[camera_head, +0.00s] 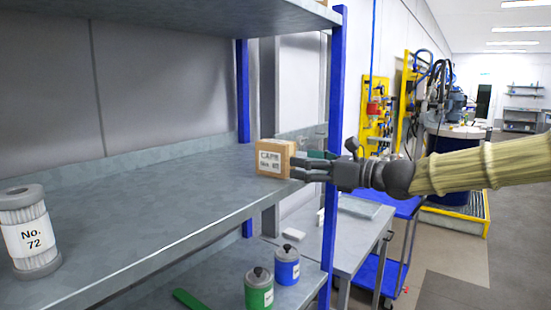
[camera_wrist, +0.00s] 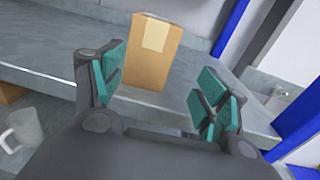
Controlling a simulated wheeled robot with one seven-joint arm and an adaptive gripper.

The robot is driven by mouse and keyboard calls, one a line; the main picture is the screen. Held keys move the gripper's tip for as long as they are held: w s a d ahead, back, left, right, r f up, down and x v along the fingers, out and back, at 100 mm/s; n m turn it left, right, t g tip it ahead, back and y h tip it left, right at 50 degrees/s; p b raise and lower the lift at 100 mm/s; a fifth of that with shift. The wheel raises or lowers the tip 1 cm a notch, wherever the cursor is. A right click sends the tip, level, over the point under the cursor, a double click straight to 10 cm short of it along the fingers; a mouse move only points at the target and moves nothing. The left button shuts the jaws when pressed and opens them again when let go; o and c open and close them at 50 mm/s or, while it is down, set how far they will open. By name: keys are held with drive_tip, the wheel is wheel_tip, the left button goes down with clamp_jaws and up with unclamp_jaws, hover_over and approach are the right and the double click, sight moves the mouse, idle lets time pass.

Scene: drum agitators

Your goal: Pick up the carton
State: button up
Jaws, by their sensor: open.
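The carton (camera_head: 272,158) is a small brown box with a white label on its front. It stands upright near the front edge of the upper grey shelf, close to the blue post. In the wrist view the carton (camera_wrist: 151,55) has a pale patch on top and lies ahead, between and just beyond the finger pads. My gripper (camera_head: 300,167) reaches in from the right, its fingertips at the carton's right side in the head view. The gripper (camera_wrist: 158,88) is open and nothing is held. Whether a finger touches the carton cannot be told.
A filter cylinder marked No. 72 (camera_head: 30,232) stands at the shelf's left. A blue post (camera_head: 333,150) rises close to my gripper. Green (camera_head: 258,289) and blue (camera_head: 286,265) canisters stand on the lower shelf. A grey mug (camera_wrist: 22,129) shows below in the wrist view. The shelf's middle is clear.

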sight(276, 158)
drive_tip(key=shift+w+a+r, duration=0.1)
drive_tip(key=shift+a+r, duration=0.1)
drive_tip(key=shift+a, duration=0.3)
drive_tip(key=shift+a+r, duration=0.2)
drive_tip(key=shift+a, duration=0.3)
drive_tip(key=shift+w+a+p, duration=0.15)
drive_tip(key=shift+a+p, duration=0.15)
drive_tip(key=shift+w+a+f, duration=0.2)
drive_tip(key=shift+w+f, duration=0.05)
drive_tip(key=shift+w, duration=0.15)
drive_tip(key=shift+a+r+p, duration=0.25)
drive_tip(key=shift+a+p, duration=0.3)
drive_tip(key=p+x, duration=0.1)
drive_tip(key=x, duration=0.2)
drive_tip(key=shift+s+a+p, duration=0.15)
drive_tip(key=shift+p, duration=0.15)
drive_tip(key=shift+w+a+f, duration=0.1)
drive_tip(key=shift+w+a, duration=0.15)
drive_tip(key=shift+a, duration=0.1)
drive_tip(key=c, duration=1.2)
